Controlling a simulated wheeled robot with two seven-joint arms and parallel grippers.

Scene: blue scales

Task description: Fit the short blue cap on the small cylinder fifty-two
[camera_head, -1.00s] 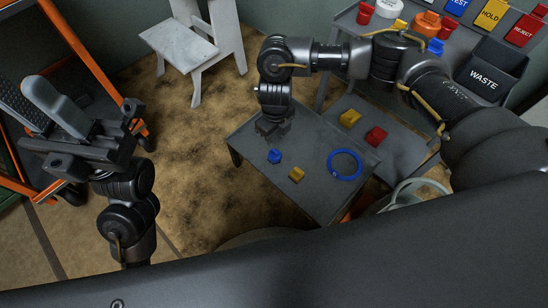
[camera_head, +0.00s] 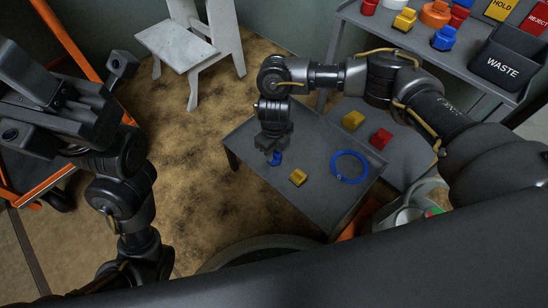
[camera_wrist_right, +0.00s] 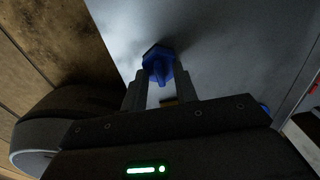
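A small blue cap (camera_head: 276,159) stands on the low grey table (camera_head: 325,211), near its left side. My right gripper (camera_head: 272,152) points down right over it. In the right wrist view the blue cap (camera_wrist_right: 158,66) shows between and just beyond the two fingertips of my right gripper (camera_wrist_right: 160,88). The fingers are apart with a gap between them, and no firm contact shows. My left gripper (camera_head: 76,102) is raised at the left, its fingers spread and empty. I cannot make out a cylinder marked fifty-two.
A yellow piece (camera_head: 298,177) and a blue ring (camera_head: 350,167) lie on the same table. Another yellow piece (camera_head: 353,120) and a red one (camera_head: 380,139) lie behind. A shelf at the back right holds several coloured pieces and a black WASTE bin (camera_head: 507,60).

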